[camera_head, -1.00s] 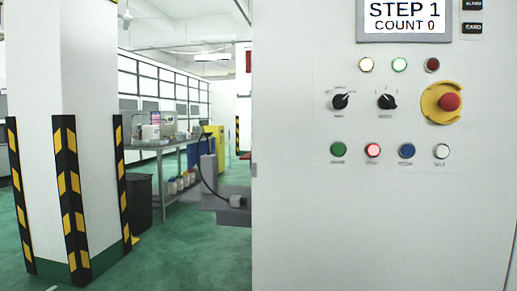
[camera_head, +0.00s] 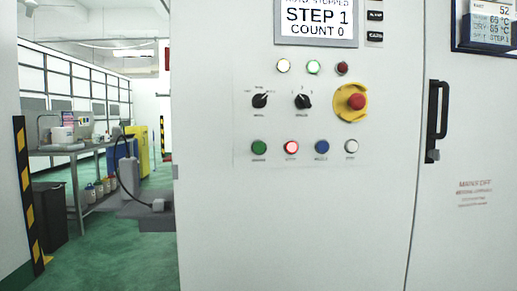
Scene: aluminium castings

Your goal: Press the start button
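A white machine cabinet (camera_head: 290,225) with a control panel fills the middle of the head view. Its lower row has a green button (camera_head: 259,147), a lit red button (camera_head: 291,146), a blue button (camera_head: 322,146) and a white button (camera_head: 351,146). The labels beneath them are too small to read, so I cannot tell which is the start button. Above sit two black rotary switches (camera_head: 260,101) and a red emergency stop on a yellow plate (camera_head: 355,102). The display (camera_head: 317,20) reads STEP 1, COUNT 0. Neither gripper is in view.
A black door handle (camera_head: 436,122) and a second screen (camera_head: 484,28) are at the right. At the left stand a metal table (camera_head: 95,147), a dark bin (camera_head: 48,215) and a striped pillar edge (camera_head: 28,195). Green floor (camera_head: 125,250) is open left of the cabinet.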

